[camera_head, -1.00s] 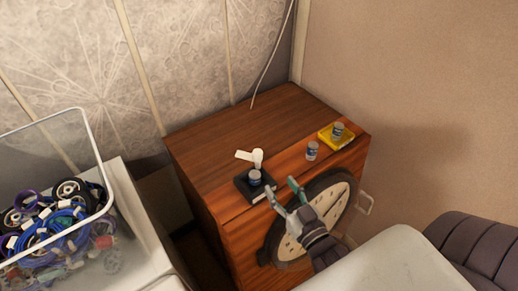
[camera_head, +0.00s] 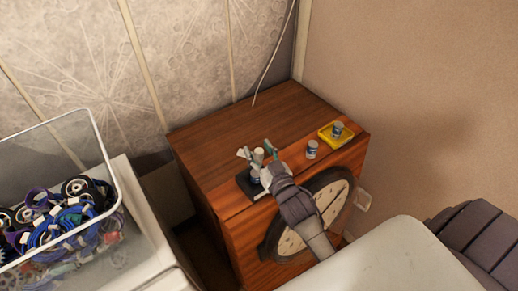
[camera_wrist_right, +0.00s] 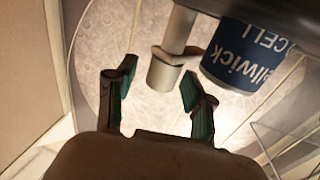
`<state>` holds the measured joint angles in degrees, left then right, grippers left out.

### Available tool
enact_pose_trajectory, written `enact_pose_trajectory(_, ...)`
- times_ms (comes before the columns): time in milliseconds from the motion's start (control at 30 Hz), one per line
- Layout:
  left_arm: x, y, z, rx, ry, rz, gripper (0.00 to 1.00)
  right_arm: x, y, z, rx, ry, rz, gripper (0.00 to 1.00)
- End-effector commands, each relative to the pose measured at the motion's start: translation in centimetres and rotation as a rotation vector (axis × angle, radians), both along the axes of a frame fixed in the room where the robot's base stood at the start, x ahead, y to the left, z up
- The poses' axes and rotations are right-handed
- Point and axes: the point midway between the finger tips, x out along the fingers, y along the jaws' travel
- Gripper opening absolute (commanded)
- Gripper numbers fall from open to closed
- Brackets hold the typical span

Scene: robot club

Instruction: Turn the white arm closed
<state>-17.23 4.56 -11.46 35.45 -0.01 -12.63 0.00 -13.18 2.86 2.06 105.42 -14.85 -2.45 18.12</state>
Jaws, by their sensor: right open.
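The white arm (camera_head: 243,153) is a small pale bar on a short post (camera_head: 258,154) on the wooden cabinet. A black stand (camera_head: 245,187) beside it holds a blue-and-silver can (camera_head: 254,174). My right gripper (camera_head: 266,161) is open at the stand, partly covering the can and the arm. In the right wrist view, the open fingers (camera_wrist_right: 157,83) stand on either side of the pale post end (camera_wrist_right: 163,73), with no clear contact. The can (camera_wrist_right: 245,58) is close by, upside down in that view. My left gripper is out of view.
Another can (camera_head: 312,149) stands on the cabinet top (camera_head: 240,123), right of my gripper. A yellow tray (camera_head: 326,139) holds a further can (camera_head: 338,129). A clear bin (camera_head: 107,181) of cables and wheels stands at left. The cabinet top's rear is clear.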

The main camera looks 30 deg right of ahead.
Motion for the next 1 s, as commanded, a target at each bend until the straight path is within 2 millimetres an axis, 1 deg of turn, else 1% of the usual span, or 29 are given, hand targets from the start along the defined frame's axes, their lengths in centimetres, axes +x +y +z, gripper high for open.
enact_pose_trajectory(233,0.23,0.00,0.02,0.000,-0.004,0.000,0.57,0.06,0.00,-0.03,0.000,0.000,0.000,0.53)
enact_pose_trajectory(467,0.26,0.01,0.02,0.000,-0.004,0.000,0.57,0.05,0.00,-0.02,-0.001,0.000,0.000,0.15)
enact_pose_trajectory(500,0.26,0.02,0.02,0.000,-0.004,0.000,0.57,0.04,0.00,-0.02,-0.001,0.000,0.000,0.08)
enact_pose_trajectory(533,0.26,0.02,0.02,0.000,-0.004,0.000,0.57,0.04,0.01,-0.02,-0.001,0.000,0.000,0.03)
enact_pose_trajectory(567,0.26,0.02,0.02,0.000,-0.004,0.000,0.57,0.04,0.01,-0.02,-0.001,0.000,0.000,0.00)
enact_pose_trajectory(833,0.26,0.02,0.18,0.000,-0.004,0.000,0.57,0.04,-0.06,0.01,-0.004,0.001,0.019,0.00)
enact_pose_trajectory(1000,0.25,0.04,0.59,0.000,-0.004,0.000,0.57,0.05,-0.12,0.10,-0.008,0.001,0.082,0.00)
